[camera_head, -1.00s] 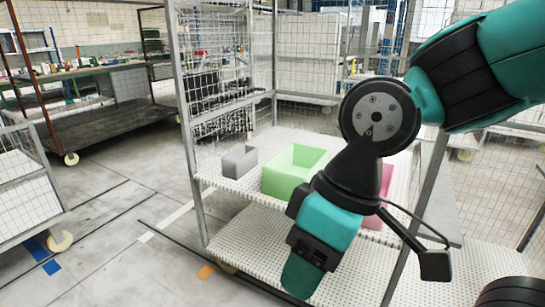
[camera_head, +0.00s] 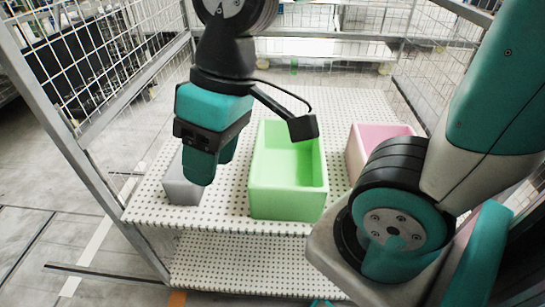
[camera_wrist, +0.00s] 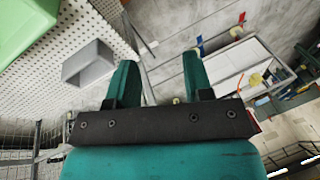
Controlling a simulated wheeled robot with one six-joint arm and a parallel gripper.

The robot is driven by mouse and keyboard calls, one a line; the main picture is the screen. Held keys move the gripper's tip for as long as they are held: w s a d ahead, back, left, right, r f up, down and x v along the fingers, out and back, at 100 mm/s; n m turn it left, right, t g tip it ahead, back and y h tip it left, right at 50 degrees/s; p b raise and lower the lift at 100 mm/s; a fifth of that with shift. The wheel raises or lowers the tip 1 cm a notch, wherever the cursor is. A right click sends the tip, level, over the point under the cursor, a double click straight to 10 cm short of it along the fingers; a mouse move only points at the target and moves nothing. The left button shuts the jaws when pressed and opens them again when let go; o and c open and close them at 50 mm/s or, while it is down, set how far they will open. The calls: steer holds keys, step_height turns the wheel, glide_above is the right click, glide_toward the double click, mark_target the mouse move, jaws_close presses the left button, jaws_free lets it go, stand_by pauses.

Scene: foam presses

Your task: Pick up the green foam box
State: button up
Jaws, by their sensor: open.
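The green foam box (camera_head: 287,203) is open-topped and stands on the perforated white shelf (camera_head: 225,215), between a grey box and a pink box. Its near wall, inside and right side show in the head view. In the wrist view only part of the green box (camera_wrist: 22,25) shows at the top left corner. My gripper (camera_head: 205,175) hangs to the left of the green box, in front of the grey box, and hides part of it. In the wrist view my gripper's two fingers (camera_wrist: 158,82) are apart with nothing between them.
The grey box (camera_head: 180,188) stands left of the green one, and it also shows in the wrist view (camera_wrist: 90,62). The pink box (camera_head: 378,140) stands to the right. Metal posts (camera_head: 60,130) and wire mesh (camera_head: 105,60) bound the shelf. Bare shelf lies behind the boxes.

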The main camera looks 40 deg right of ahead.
steer(key=w+d+f+m+h+b, duration=0.1)
steer(key=w+d+f+m, duration=0.15)
steer(key=w+d, duration=0.2)
steer(key=w+d+f+m+h+b, duration=0.1)
steer(key=w+d+f+m, duration=0.15)
steer(key=w, duration=0.35)
steer(key=m+h+b, duration=0.2)
steer(key=m+b, duration=0.1)
steer(key=m, duration=0.7)
glide_above(258, 147)
step_height(258, 147, down, 6)
steer(key=f, duration=0.1)
step_height(258, 147, down, 10)
steer(key=shift+f, duration=0.25)
steer(key=f, duration=0.6)
steer(key=shift+w+a+f, duration=0.1)
steer(key=shift+w+f, duration=0.1)
jaws_close()
